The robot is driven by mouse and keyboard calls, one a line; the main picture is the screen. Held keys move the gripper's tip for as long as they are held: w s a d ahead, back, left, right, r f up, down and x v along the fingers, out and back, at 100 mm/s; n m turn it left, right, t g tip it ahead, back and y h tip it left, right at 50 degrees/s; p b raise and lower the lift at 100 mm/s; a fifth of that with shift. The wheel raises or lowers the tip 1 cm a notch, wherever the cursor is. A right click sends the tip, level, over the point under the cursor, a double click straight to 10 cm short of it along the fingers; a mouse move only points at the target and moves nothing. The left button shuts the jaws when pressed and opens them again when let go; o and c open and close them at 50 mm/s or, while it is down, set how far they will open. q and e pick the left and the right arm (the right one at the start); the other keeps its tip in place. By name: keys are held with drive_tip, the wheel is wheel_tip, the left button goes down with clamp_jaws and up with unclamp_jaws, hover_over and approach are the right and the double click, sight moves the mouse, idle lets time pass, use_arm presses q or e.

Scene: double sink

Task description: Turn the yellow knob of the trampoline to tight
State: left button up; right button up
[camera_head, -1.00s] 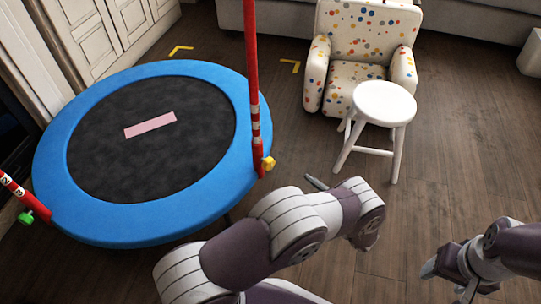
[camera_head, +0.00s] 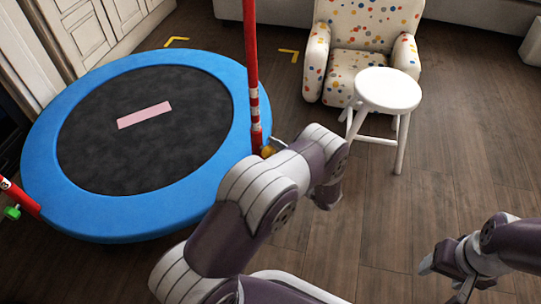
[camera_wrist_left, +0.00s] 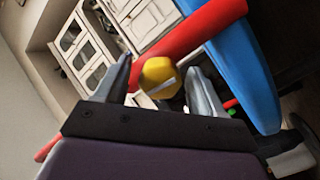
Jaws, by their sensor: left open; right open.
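The trampoline has a blue rim (camera_head: 50,195) and a dark mat, and stands at the left of the head view. A red post (camera_head: 251,60) rises from its right side. The yellow knob (camera_head: 267,151) sits low on this post, partly covered by my left arm. In the left wrist view the yellow knob (camera_wrist_left: 160,77) lies between the fingertips of my left gripper (camera_wrist_left: 158,78), with the red post (camera_wrist_left: 200,27) behind it. The left gripper is open, with a finger on either side of the knob; contact cannot be told. My right gripper (camera_head: 445,280) is at the lower right, open and empty.
A white stool (camera_head: 388,90) and a dotted armchair (camera_head: 365,35) stand behind my left arm. Another red post with a green knob (camera_head: 12,213) is at the far left. A pink strip (camera_head: 144,115) lies on the mat. Wooden floor is clear at the right.

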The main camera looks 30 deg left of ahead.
use_arm(q)
drive_tip(key=shift+d, duration=0.1)
drive_tip(key=shift+c, duration=1.2)
drive_tip(key=c, duration=0.8)
drive_tip(key=shift+r+m, duration=0.1)
drive_tip(key=shift+m, duration=0.2)
drive_tip(key=m+p, duration=0.2)
drive_tip(key=shift+r+m, duration=0.15)
drive_tip(key=shift+m, duration=0.15)
drive_tip(key=m+p, duration=0.1)
drive_tip(key=m, duration=0.3)
drive_tip(key=shift+w+m, duration=0.1)
drive_tip(key=shift+m, duration=0.2)
drive_tip(key=m+p, duration=0.1)
drive_tip(key=m, duration=0.3)
drive_tip(key=shift+m+p, duration=0.4)
drive_tip(key=shift+m, duration=2.1)
drive_tip(key=shift+w, duration=0.1)
